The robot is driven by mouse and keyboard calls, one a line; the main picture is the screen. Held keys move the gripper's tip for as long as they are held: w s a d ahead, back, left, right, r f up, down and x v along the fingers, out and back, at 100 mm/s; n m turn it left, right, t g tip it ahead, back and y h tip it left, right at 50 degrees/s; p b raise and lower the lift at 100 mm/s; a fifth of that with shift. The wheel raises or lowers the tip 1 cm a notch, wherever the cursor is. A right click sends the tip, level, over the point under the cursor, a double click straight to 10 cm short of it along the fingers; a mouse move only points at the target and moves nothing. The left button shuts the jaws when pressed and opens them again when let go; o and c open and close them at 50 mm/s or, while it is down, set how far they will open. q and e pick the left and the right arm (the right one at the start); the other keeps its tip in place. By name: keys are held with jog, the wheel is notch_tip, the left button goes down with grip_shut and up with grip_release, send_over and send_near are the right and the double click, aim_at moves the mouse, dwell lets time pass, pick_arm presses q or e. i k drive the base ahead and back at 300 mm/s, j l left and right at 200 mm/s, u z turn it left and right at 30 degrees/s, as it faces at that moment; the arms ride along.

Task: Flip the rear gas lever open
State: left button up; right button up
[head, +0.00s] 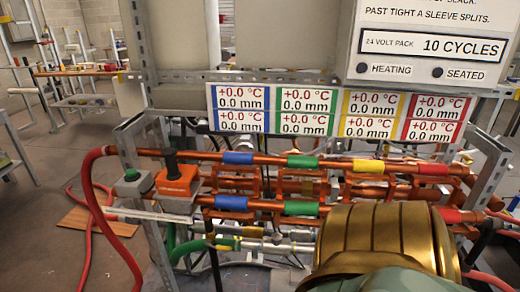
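I cannot make out for certain which part is the rear gas lever. An orange box (177,182) at the left end of the rack carries an upright black handle (171,160). Lower down, thin pipes (268,246) with green and yellow fittings (228,243) run behind a dark upright rod; any lever there is too small to tell. A large gold and green part, likely my own arm, covers the lower right of the rack. Neither gripper's fingers show in the head view.
Copper pipes with blue, green, yellow and red sleeves (302,161) cross the metal rack. A readout panel (339,111) hangs above them. A red hose (91,195) loops down to the floor.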

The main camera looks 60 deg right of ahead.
aim_at(207, 243)
jog(key=z, duration=1.6)
